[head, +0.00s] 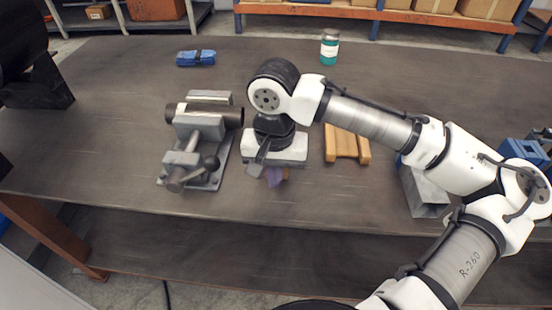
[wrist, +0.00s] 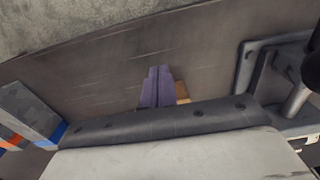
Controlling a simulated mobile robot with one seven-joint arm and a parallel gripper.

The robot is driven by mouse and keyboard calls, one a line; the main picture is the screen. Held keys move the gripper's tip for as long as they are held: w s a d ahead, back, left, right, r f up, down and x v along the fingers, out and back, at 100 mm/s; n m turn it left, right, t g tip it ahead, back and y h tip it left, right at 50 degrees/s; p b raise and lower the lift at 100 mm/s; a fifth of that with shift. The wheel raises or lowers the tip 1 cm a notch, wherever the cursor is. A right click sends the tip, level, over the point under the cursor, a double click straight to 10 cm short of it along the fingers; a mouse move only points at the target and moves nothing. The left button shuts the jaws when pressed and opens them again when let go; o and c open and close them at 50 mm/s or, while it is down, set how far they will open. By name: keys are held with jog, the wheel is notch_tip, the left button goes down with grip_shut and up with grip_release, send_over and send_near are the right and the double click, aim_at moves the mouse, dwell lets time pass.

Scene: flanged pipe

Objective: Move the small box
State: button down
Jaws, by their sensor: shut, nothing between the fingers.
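My gripper (head: 274,178) is low over the front middle of the table, to the right of the vise. Its purple fingers are together and empty, and they also show in the wrist view (wrist: 157,88). A small tan piece (wrist: 182,92) peeks out right beside the fingers in the wrist view. It may be the small box, but the fingers and gripper body hide most of it. I cannot tell whether the fingers touch it. In the head view my gripper largely covers that spot.
A grey vise (head: 197,150) holding a dark pipe stands to the left. A yellow wooden piece (head: 347,146) lies to the right, with a grey steel tube (head: 424,192) beyond. A blue bundle (head: 196,58) and a teal jar (head: 329,48) sit behind. The table's back middle is clear.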

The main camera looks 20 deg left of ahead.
notch_tip(320, 180, down, 4)
jog(key=shift+r, duration=0.1)
jog(key=w, duration=0.2)
jog(key=w+a+p, duration=0.1)
jog(key=shift+f, duration=0.3)
jog(key=shift+w+a, duration=0.1)
jog(key=shift+w, duration=0.4)
jog(key=w+a+p, duration=0.2)
jog(key=w, duration=0.6)
jog(key=w+a+p, duration=0.2)
jog(key=w, duration=0.6)
jog(key=w+a+p, duration=0.3)
jog(key=w, duration=0.6)
jog(key=shift+a+r, duration=0.1)
jog(key=shift+r, duration=0.05)
jog(key=shift+w+a+r, duration=0.15)
jog(key=shift+w, duration=0.1)
jog(key=w, duration=0.3)
jog(key=shift+w+a+f, duration=0.1)
jog(key=shift+a+f, duration=0.25)
jog(key=shift+w+a+r, duration=0.1)
jog(key=shift+w+a, duration=0.05)
jog(key=shift+w, duration=0.55)
jog(key=shift+w+a, duration=0.2)
jog(key=shift+w, duration=0.3)
jog(key=shift+w+a, duration=0.15)
jog(key=shift+w, duration=0.3)
